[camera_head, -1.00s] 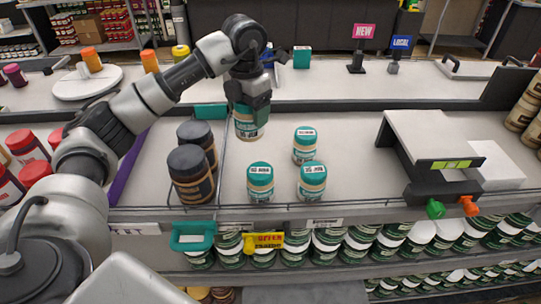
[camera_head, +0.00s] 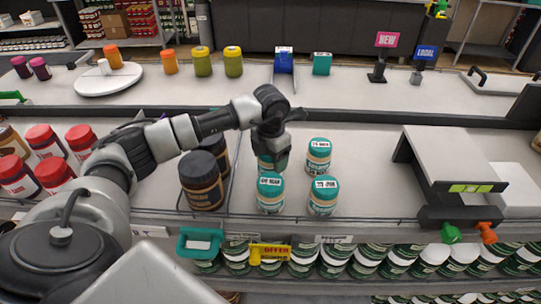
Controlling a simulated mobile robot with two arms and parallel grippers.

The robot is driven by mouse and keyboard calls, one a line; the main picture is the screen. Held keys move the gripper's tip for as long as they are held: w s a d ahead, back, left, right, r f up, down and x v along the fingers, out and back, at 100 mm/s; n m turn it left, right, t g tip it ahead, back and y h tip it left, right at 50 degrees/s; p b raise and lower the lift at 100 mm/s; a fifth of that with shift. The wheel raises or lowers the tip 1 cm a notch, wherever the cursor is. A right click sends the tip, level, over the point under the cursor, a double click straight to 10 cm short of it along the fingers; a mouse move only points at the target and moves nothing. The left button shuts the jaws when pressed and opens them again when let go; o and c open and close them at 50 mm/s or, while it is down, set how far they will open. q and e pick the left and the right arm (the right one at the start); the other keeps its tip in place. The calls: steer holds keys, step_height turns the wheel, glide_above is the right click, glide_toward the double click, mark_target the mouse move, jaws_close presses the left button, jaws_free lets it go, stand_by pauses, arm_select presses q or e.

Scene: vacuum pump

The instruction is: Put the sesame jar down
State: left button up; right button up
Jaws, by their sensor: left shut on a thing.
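My left gripper (camera_head: 270,155) points down and is shut on a sesame jar (camera_head: 265,163) with a pale body and teal markings. The gripper covers the jar's top, and a front jar partly covers its lower part. I cannot tell whether its base touches the shelf. Three similar teal-lidded jars stand upright around it: one in front (camera_head: 270,194), one to its right (camera_head: 319,157) and one at front right (camera_head: 323,197). My right gripper is not in view.
Dark brown jars (camera_head: 202,182) stand left of a thin wire divider (camera_head: 230,176). A grey raised stand (camera_head: 450,158) is on the right, with free shelf (camera_head: 370,165) before it. A teal tag (camera_head: 199,243) and yellow offer tag (camera_head: 269,253) hang on the front edge.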

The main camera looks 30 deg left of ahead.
arm_select(q)
steer(key=shift+f, duration=0.2)
steer(key=shift+f, duration=0.1)
steer(key=o, duration=1.2)
steer(key=shift+r, duration=0.2)
step_height(320, 180, up, 11)
steer(key=b, duration=0.3)
steer(key=shift+f, duration=0.2)
steer(key=shift+r+b, duration=0.3)
steer(key=shift+r, duration=0.3)
